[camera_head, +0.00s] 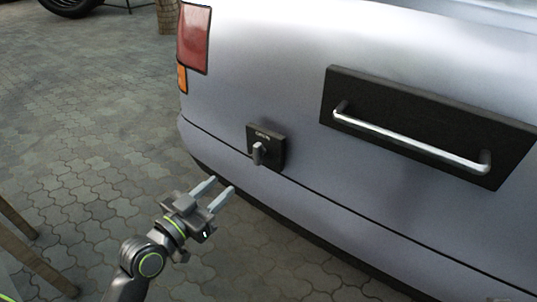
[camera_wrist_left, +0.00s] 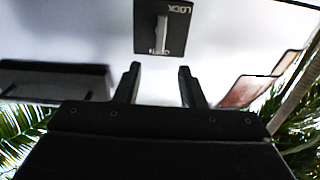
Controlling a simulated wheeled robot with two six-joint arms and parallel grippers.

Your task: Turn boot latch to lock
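The boot latch (camera_head: 258,152) is a small grey knob on a dark square plate (camera_head: 272,136) on the silver car's rear. The plate's label in the head view is too small to read surely. In the left wrist view the latch (camera_wrist_left: 162,33) stands along the plate, with "LOCK" at one end and a second, blurred label at the other. My left gripper (camera_head: 224,187) is open and empty, below and left of the latch, apart from it. Its two fingers (camera_wrist_left: 158,85) also show in the left wrist view, spread below the plate. My right gripper is not in view.
A silver bar handle (camera_head: 410,138) on a black panel (camera_head: 345,84) sits right of the latch. A red tail light (camera_head: 194,38) is at the car's left corner. The bumper (camera_head: 300,232) runs below. Paved ground (camera_head: 90,130) lies open at left; wooden legs (camera_head: 32,252) stand lower left.

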